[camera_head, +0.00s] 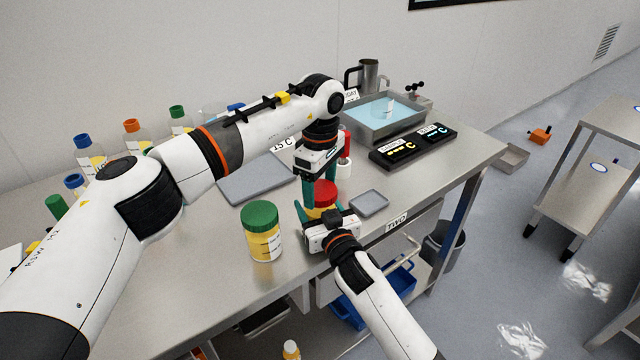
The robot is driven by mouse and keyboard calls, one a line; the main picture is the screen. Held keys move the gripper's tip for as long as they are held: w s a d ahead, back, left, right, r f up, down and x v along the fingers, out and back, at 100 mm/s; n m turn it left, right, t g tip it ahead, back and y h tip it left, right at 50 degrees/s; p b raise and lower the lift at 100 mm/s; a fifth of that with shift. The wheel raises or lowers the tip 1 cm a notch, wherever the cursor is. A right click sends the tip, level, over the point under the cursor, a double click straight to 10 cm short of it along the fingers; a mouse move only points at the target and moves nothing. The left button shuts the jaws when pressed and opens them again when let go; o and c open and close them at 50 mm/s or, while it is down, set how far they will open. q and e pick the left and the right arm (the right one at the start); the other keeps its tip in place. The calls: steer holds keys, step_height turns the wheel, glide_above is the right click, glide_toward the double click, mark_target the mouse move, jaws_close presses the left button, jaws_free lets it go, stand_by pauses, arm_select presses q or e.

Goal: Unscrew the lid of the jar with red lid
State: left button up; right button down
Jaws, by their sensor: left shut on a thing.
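The jar with the red lid (324,198) stands near the front edge of the steel table, mostly hidden by my grippers. My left gripper (322,188) points down from above, its teal fingers shut on the red lid. My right gripper (318,213) comes from the front at the height of the jar body, with its teal fingers around it. Whether these fingers touch the jar is hidden.
A yellow jar with a green lid (261,236) stands just left of my grippers. A small grey tray (369,202) lies to the right. Behind are a water bath (384,133), a black display panel (412,148) and a grey plate (250,180). Several bottles line the wall.

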arm_select(q)
steer(key=n, duration=0.3)
steer(key=o, duration=1.1)
steer(key=shift+r, duration=2.4)
steer(key=shift+c, duration=0.4)
step_height(320, 180, up, 3)
steer(key=m, duration=0.3)
steer(key=shift+f, duration=3.9)
